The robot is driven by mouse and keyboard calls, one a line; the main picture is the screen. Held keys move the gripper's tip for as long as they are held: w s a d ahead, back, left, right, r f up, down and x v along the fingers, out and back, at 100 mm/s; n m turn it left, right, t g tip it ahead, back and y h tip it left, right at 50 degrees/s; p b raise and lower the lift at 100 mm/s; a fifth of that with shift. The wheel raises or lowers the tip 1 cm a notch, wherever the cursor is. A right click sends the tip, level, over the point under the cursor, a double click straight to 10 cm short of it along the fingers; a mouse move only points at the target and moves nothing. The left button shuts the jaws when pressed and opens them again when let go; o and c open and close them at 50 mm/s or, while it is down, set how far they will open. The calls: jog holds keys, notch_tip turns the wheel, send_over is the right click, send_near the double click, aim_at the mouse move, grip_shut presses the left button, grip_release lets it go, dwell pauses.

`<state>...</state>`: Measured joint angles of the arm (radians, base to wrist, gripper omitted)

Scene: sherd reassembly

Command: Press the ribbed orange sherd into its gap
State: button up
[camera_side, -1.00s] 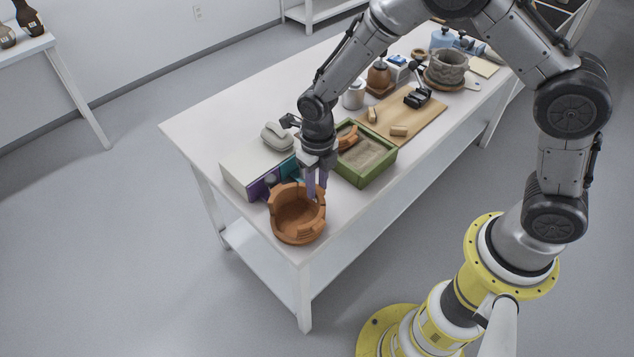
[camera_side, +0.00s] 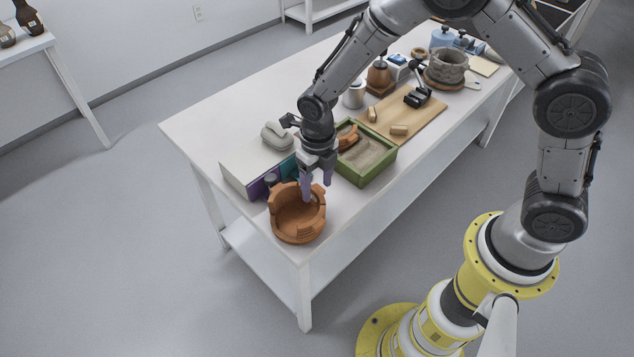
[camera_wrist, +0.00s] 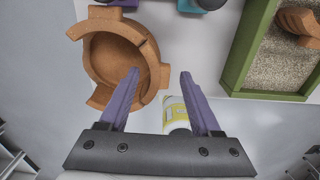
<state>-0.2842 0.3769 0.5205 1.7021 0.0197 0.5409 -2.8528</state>
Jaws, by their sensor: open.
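An orange clay pot (camera_side: 298,218) with a stepped, broken rim stands near the table's front corner; it also shows in the wrist view (camera_wrist: 100,73). Ribs show on its front wall. My gripper (camera_side: 316,190), with purple fingers, is open over the pot's right-hand rim. In the wrist view its fingertips (camera_wrist: 160,74) are apart, with a raised piece of the pot's wall between them. Whether that piece is a separate sherd, and whether the fingers touch it, I cannot tell. Another orange sherd with ridges (camera_wrist: 298,22) lies in the sand tray, partly behind my wrist in the side view (camera_side: 347,138).
The green-framed sand tray (camera_side: 366,181) stands right of the pot. A pale box (camera_side: 240,172) with purple and teal parts stands close on the pot's left. A wooden board (camera_side: 425,118) and several jars lie farther back. The table edge is close to the pot.

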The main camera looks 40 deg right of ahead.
notch_tip(320, 180, up, 14)
dwell(0.6)
jog(key=shift+d+f, duration=0.1)
